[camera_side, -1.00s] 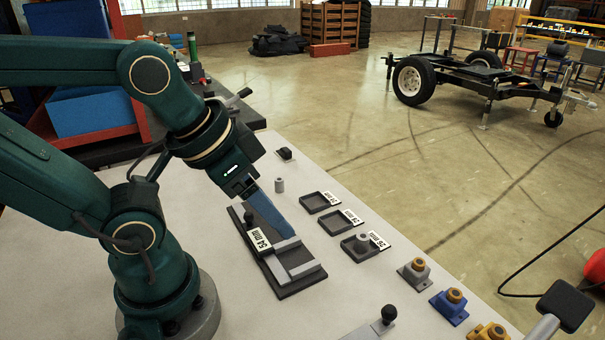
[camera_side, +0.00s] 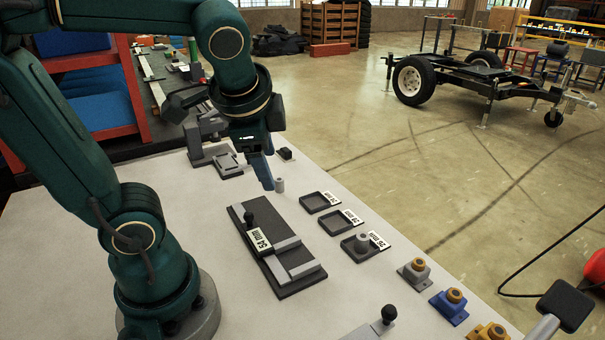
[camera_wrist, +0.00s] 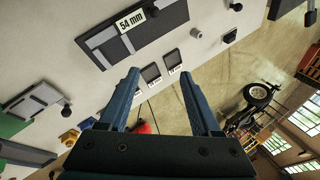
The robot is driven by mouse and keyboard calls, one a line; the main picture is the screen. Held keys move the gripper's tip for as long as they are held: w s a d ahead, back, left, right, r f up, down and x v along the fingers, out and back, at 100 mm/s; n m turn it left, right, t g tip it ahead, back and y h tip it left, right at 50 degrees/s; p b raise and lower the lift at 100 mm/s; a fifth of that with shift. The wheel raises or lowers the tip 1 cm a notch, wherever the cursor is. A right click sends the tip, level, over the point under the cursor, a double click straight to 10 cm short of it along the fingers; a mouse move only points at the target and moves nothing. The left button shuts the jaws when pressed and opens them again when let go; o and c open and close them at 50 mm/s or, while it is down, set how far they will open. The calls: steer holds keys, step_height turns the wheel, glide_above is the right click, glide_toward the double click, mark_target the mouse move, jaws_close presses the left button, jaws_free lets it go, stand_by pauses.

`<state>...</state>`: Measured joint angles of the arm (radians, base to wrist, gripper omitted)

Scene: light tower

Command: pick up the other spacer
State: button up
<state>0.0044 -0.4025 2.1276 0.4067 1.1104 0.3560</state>
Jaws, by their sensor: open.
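A small grey cylindrical spacer (camera_side: 280,185) stands upright on the white bench, and it also shows in the wrist view (camera_wrist: 196,33). A second grey spacer (camera_side: 362,239) stands in the nearest of the dark trays. My gripper (camera_side: 268,187) points down with blue fingers just left of the loose spacer in the side view. In the wrist view my gripper (camera_wrist: 158,76) has its fingers wide apart with nothing between them; the loose spacer appears beyond the right fingertip. I cannot tell the exact height of the fingertips.
The dark 54 mm fixture (camera_side: 292,278) lies in front of my gripper. Two empty trays (camera_side: 320,203) (camera_side: 341,222) stand to its right. A small black block (camera_side: 284,153) sits behind the loose spacer. Grey, blue and yellow holders (camera_side: 448,305) line the right edge.

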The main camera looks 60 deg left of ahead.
mark_target(282, 186)
steer(key=w+a+f+m+g+y, duration=0.4)
steer(key=w+a+m+y, duration=0.2)
steer(key=w+a, duration=0.4)
steer(key=a+f+m+y, duration=0.1)
steer(key=f, duration=0.3)
steer(key=w+a+f+m+g+y, duration=0.1)
steer(key=f+m, duration=0.1)
steer(key=f, duration=0.2)
steer(key=w+a+f+m+y, duration=0.1)
steer(key=f, duration=0.3)
steer(key=shift+f+g, duration=0.15)
steer(key=shift+g, duration=0.15)
steer(key=shift+s+a+f+m, duration=0.1)
steer(key=shift+a+f+m, duration=0.05)
steer(key=shift+f+m, duration=0.2)
steer(key=shift+s+a+f, duration=0.1)
steer(key=shift+a+f, duration=0.05)
steer(key=shift+a, duration=0.15)
steer(key=shift+x, duration=2.1)
